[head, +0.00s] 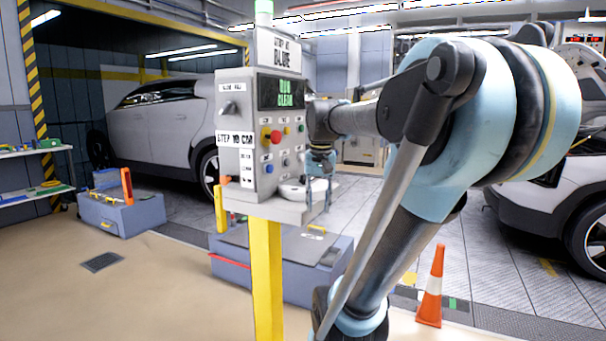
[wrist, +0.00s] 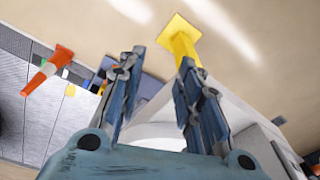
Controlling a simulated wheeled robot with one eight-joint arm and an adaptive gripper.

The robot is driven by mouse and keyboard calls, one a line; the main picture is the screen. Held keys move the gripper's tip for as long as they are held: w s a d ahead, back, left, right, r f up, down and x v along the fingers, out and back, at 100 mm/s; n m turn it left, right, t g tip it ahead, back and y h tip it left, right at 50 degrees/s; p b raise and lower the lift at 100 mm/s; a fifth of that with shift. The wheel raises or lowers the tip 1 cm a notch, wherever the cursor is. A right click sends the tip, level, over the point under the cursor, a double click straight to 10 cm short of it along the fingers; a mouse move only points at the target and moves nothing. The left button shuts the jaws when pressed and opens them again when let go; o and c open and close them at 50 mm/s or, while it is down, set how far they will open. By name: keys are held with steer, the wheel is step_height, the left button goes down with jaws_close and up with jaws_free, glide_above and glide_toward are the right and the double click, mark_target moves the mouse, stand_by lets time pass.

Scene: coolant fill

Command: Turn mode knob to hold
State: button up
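The control box (head: 240,85) stands on a yellow post. A dark rotary knob (head: 228,107) is on its left face under a small label too blurred to read. Several small buttons and knobs are on the front face, with a red button (head: 275,135) on yellow and a blue one (head: 269,169). I cannot tell which control is the mode knob. My gripper (head: 318,205) hangs pointing down at the right of the box, apart from the knobs. In the wrist view its fingers (wrist: 160,60) are spread with nothing between them.
A pale ledge (head: 275,208) with a white rounded item (head: 296,188) juts below the panel near my gripper. The yellow post (wrist: 185,45) rises from the floor. An orange cone (head: 431,290) stands at right. Grey-blue crates (head: 125,215) are at left; open floor lies in front.

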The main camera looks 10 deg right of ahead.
steer(key=w+r+m+g, duration=0.1)
steer(key=w+r+m, duration=0.4)
steer(key=w+r, duration=1.65)
steer(key=f, duration=1.7)
steer(key=shift+w+a+f, duration=0.2)
steer(key=shift+w+f, duration=0.05)
jaws_close()
